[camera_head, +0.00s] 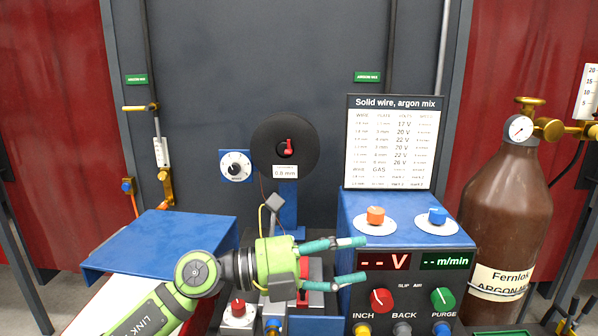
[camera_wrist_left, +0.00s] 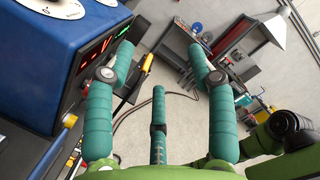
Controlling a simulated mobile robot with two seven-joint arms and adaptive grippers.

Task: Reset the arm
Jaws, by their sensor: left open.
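My left arm comes in from the lower left in the head view. Its gripper (camera_head: 358,262) has teal fingers spread apart with nothing between them. The fingertips are in front of the blue welding machine (camera_head: 350,215), near the left end of its red display (camera_head: 384,261). In the left wrist view the open fingers (camera_wrist_left: 165,62) point away over the floor, with the machine (camera_wrist_left: 35,70) close on the left. I cannot tell whether a finger touches the machine. My right gripper is not in view.
An orange knob (camera_head: 376,215) and a blue knob (camera_head: 437,215) sit on the machine's top. A brown gas cylinder (camera_head: 508,210) stands at right. A blue shelf (camera_head: 165,238) lies at left, and a wire spool (camera_head: 268,145) hangs behind the gripper.

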